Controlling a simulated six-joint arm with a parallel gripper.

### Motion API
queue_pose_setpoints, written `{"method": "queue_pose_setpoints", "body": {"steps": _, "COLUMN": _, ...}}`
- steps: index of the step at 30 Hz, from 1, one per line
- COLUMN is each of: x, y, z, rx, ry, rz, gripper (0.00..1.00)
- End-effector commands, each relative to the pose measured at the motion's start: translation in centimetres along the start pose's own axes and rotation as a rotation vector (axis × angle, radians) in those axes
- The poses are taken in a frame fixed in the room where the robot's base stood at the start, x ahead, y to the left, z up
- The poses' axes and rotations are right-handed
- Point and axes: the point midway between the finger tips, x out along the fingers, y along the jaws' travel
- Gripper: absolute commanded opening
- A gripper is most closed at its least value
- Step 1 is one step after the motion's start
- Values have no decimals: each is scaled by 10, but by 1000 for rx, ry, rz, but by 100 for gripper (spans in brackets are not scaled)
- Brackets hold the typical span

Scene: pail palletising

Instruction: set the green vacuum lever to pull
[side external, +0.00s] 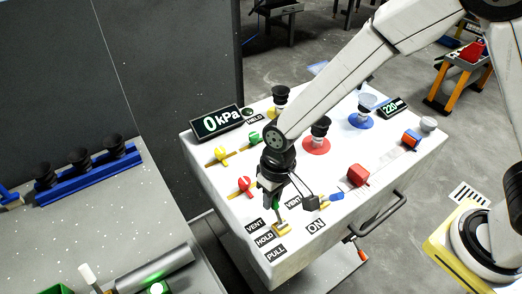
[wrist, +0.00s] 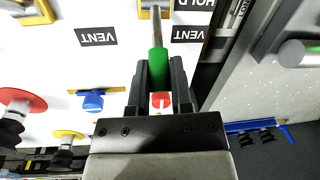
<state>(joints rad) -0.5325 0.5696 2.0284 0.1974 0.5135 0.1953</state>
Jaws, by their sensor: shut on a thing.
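The green vacuum lever (wrist: 158,66) has a green grip on a metal shaft that rises from a yellow base (side external: 281,229). In the side external view it leans from this base toward the back, on the VENT side. The VENT (side external: 255,226), HOLD (side external: 265,239) and PULL (side external: 275,252) labels run beside it toward the front edge. My gripper (side external: 273,201) is shut on the green grip, with one finger on each side of it in the wrist view (wrist: 159,74). The gripper partly hides the grip in the side external view.
A grey table stands left.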

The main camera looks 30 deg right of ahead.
Motion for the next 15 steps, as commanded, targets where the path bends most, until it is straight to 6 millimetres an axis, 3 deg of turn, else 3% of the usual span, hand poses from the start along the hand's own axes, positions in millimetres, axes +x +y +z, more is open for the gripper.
{"method": "queue_pose_setpoints", "body": {"steps": 15, "x": -5, "y": -1, "z": 9, "rx": -16, "ry": 130, "rz": 31, "gripper": 0}}
